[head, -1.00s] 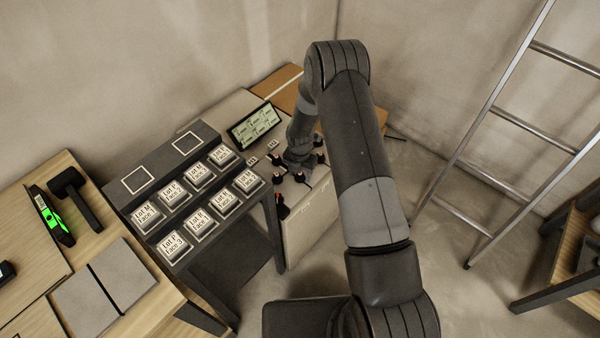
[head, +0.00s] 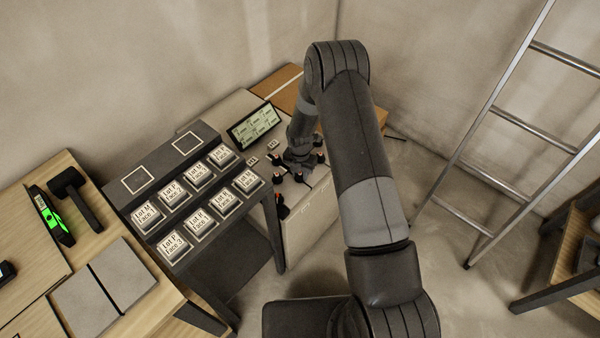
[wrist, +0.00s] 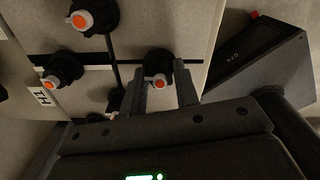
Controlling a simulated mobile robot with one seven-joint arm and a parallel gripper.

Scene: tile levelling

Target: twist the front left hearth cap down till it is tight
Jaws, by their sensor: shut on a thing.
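The hearth (head: 312,222) is a pale slab-topped block with several black caps on it. In the wrist view a black cap with an orange centre (wrist: 158,66) sits between the two fingers of my gripper (wrist: 160,88), which is shut on it. I cannot tell from the pictures which corner this cap belongs to. Other black and orange caps stand apart from the fingers, at the top (wrist: 92,16) and left (wrist: 66,70) of the wrist view. In the head view my gripper (head: 298,162) is low over the hearth, and my arm hides part of it.
A small display (head: 254,126) stands behind the hearth, close to my wrist. A dark rack (head: 155,222) with several labelled boxes is to the left. A ladder (head: 495,150) leans at the right. Open floor lies between the arm and ladder.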

